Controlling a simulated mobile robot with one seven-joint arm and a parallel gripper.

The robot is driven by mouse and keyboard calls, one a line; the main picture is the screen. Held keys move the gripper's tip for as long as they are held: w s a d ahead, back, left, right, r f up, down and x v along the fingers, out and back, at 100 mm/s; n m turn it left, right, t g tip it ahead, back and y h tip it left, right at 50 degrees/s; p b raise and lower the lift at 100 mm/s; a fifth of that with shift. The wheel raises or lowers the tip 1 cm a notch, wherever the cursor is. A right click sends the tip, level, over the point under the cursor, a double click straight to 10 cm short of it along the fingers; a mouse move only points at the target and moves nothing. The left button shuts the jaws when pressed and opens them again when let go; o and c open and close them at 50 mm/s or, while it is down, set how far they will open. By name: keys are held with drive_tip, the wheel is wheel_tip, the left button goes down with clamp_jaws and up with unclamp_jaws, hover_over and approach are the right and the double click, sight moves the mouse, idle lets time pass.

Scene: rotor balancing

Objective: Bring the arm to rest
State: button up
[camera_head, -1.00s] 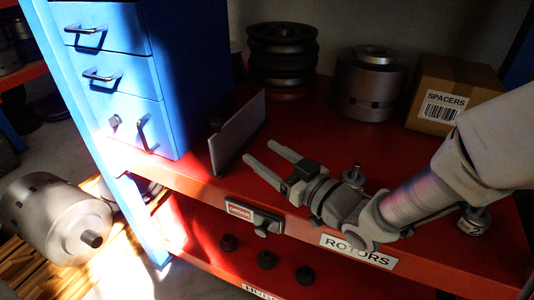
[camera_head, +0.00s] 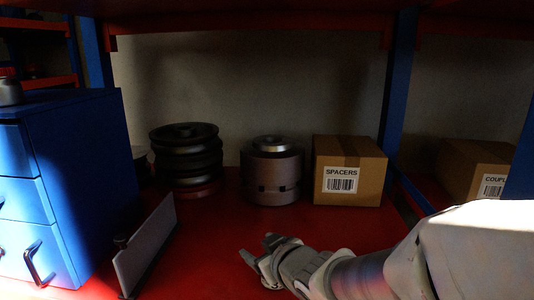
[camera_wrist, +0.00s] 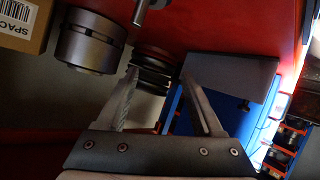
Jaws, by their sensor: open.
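My gripper (camera_head: 256,262) is at the lower middle of the head view, over the red shelf, with my arm reaching in from the lower right. In the wrist view my gripper (camera_wrist: 160,73) has its two fingers spread, with nothing between them. Beyond the fingertips lies a stack of dark grooved pulleys (camera_wrist: 152,72).
An upright grey plate (camera_head: 147,245) and a blue drawer cabinet (camera_head: 80,180) stand left of my gripper. Behind are dark pulleys (camera_head: 187,160), a grey cylinder (camera_head: 272,172) and a spacers box (camera_head: 362,172). Blue posts (camera_head: 397,95) frame the shelf. Red shelf surface around my gripper looks clear.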

drive_tip(key=s+d+r+m+g+h, duration=0.3)
drive_tip(key=s+d+m+h, duration=0.45)
drive_tip(key=d, duration=0.65)
drive_tip(key=s+d+g+y, duration=0.2)
drive_tip(key=s, duration=0.8)
wheel_tip(320, 180, up, 14)
drive_tip(key=s+g+p, duration=0.1)
drive_tip(key=p, duration=1.3)
drive_tip(key=shift+s+a+m, duration=0.3)
drive_tip(key=shift+s+m, duration=0.05)
drive_tip(key=shift+s, duration=0.05)
